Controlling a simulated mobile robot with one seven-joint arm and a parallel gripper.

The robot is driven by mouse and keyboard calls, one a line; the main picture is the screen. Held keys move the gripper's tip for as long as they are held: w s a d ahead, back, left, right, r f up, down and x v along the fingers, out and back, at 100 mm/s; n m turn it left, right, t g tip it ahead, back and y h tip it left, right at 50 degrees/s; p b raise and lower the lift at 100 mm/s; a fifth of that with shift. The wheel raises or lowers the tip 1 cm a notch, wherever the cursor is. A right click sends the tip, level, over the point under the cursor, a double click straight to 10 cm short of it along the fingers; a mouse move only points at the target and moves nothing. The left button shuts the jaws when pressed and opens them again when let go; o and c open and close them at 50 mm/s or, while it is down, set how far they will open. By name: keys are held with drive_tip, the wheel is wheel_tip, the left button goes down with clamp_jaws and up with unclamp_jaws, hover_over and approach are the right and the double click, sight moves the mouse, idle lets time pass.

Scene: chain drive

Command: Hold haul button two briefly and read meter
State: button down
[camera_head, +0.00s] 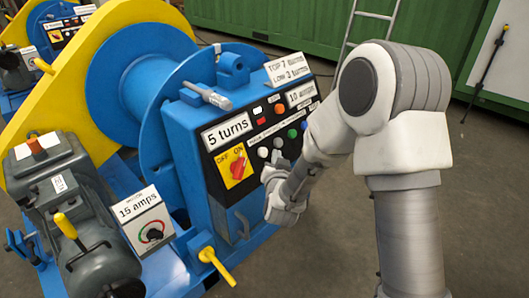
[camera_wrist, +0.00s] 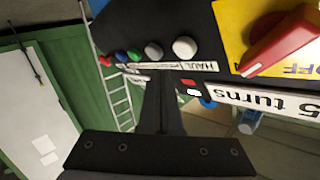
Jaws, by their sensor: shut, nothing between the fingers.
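The control panel (camera_head: 245,140) on the blue winch housing carries a row of buttons. In the wrist view, which shows the panel upside down, they are white (camera_wrist: 185,47), grey (camera_wrist: 153,50), green (camera_wrist: 134,54), blue (camera_wrist: 120,56) and red (camera_wrist: 105,60). A label strip reading "HAUL" (camera_wrist: 190,66) runs along the row; which button is number two is not readable. My gripper (camera_wrist: 160,76) is shut and empty, its tip near the strip by the grey button; contact cannot be told. In the head view my gripper (camera_head: 277,160) is at the panel's lower right. A "15 amps" box (camera_head: 146,215) has a dial.
A red OFF/ON switch (camera_head: 238,166) on a yellow plate is left of the buttons. A "5 turns" sign (camera_head: 227,131) and a "10 amps" sign (camera_head: 302,94) are above. A yellow-handled lever (camera_head: 217,266) sticks out below. Open floor lies at right.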

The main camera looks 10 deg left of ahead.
drive_tip(key=shift+s+d+r, duration=0.65)
drive_tip(key=shift+s+d, duration=0.15)
drive_tip(key=shift+d, duration=0.2)
drive_tip(key=shift+r, duration=0.15)
drive_tip(key=s+d+r+n+g, duration=0.2)
drive_tip(key=s+d+r+g, duration=0.35)
drive_tip(key=s+r, duration=0.35)
drive_tip(key=s+d+r+g+h+p, duration=0.1)
drive_tip(key=s+d+r+g, duration=0.15)
drive_tip(key=s, duration=0.55)
drive_tip(key=s+d+r+g, duration=0.1)
drive_tip(key=s+d, duration=0.3)
drive_tip(key=s, duration=0.3)
drive_tip(key=s+d+r+g+h+p, duration=0.15)
drive_tip(key=s+d, duration=0.25)
drive_tip(key=s, duration=0.4)
wheel_tip(320, 180, up, 27)
drive_tip(key=p, duration=2.5)
drive_tip(key=shift+w+a+y, duration=0.15)
drive_tip(key=shift+w+y, duration=0.25)
drive_tip(key=shift+y, duration=0.05)
drive_tip(key=c, duration=1.6)
unclamp_jaws()
